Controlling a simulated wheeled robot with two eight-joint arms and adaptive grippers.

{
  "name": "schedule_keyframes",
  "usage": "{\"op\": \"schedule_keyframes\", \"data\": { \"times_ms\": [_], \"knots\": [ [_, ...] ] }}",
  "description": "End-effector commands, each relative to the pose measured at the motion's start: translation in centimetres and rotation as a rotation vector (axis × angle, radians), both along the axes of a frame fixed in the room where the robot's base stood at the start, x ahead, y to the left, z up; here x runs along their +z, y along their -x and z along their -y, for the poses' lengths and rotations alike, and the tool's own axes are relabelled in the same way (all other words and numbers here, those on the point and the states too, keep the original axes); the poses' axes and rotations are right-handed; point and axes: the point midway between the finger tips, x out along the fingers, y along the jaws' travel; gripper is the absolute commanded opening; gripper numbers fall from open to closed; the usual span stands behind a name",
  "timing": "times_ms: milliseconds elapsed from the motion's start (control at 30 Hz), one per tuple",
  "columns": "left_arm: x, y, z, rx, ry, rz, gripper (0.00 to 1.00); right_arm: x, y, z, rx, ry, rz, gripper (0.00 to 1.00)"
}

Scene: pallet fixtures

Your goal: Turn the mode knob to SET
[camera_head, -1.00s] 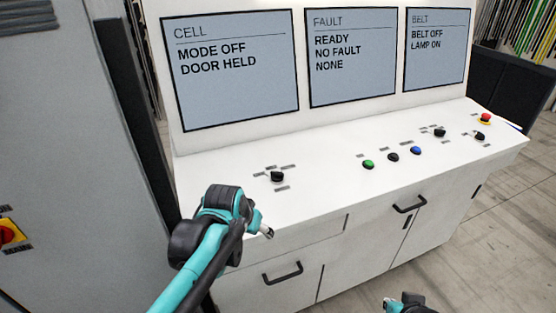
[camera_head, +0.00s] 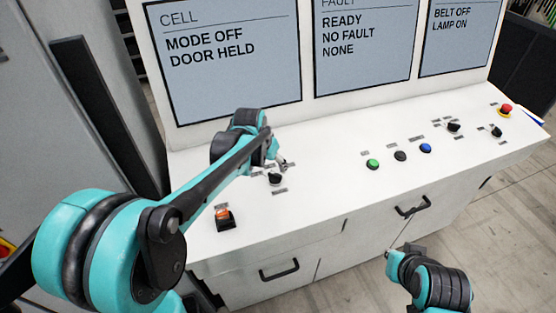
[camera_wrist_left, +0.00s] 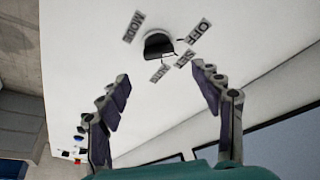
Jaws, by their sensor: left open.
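The black mode knob (camera_head: 275,179) sits on the left part of the white console top, with small labels around it. In the left wrist view the knob (camera_wrist_left: 158,45) lies ahead of my fingers, near labels reading MODE, OFF and SET and another I read as RUN. Its pointer direction is hard to make out. The CELL screen (camera_head: 225,60) reads MODE OFF. My left gripper (camera_wrist_left: 160,78) is open and empty, its fingers spread and apart from the knob. In the head view the left gripper (camera_head: 281,163) is just above the knob. My right gripper's fingers cannot be made out.
An orange switch on a black base (camera_head: 224,218) stands left of the knob, near the front edge. Green (camera_head: 373,164), black (camera_head: 400,156) and blue (camera_head: 426,148) buttons stand to the right. A red button (camera_head: 506,109) is at the far right. The top between is clear.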

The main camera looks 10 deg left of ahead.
Motion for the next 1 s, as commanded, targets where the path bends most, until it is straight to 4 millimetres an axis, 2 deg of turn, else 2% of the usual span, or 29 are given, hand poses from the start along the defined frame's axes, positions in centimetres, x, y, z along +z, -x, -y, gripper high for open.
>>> {"op": "schedule_keyframes", "data": {
  "times_ms": [433,600,833,867,1000],
  "knots": [
    [-6.1,-2.5,0.5,0.001,0.000,0.000,0.66,-1.0,0.0,0.0,0.000,0.000,0.000,0.00],
    [-6.9,-2.8,0.6,0.000,0.000,0.000,0.66,-1.0,0.0,0.0,0.000,0.000,0.000,0.00],
    [-7.0,-2.8,0.6,0.000,0.000,0.000,0.66,-1.0,0.0,0.0,0.000,0.000,0.000,0.00],
    [-7.0,-2.8,0.6,0.000,0.000,0.000,0.60,-1.0,0.0,0.0,0.000,0.000,0.000,0.00],
    [-7.0,-2.8,0.6,0.000,0.000,0.000,0.23,-1.0,0.0,0.0,0.000,0.000,0.000,0.00]
  ]
}}
